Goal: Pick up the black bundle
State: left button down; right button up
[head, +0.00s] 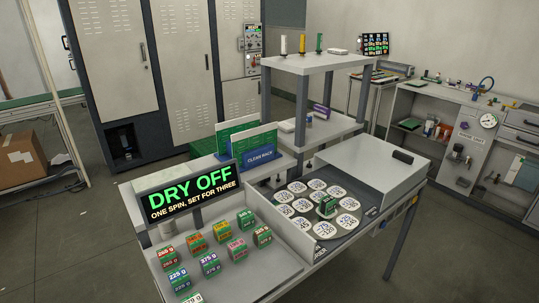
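A small black block-like object (403,157), the only thing here that looks like the black bundle, lies on the flat grey top (375,165) at the right end of the near bench. It lies close to the back edge of that top, and nothing is touching it from above. It is too small to make out wrapping or ties. Neither of my grippers shows in the head view.
A tray (290,262) holds several labelled green, orange and red blocks. Beside it, a dark plate with white discs (283,209) carries one green block (326,207). A "DRY OFF" sign (192,193) and a shelf unit (318,61) rise behind.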

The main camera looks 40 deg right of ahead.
aim_at(327, 204)
jog(key=z, duration=1.55)
jog(key=i, duration=0.1)
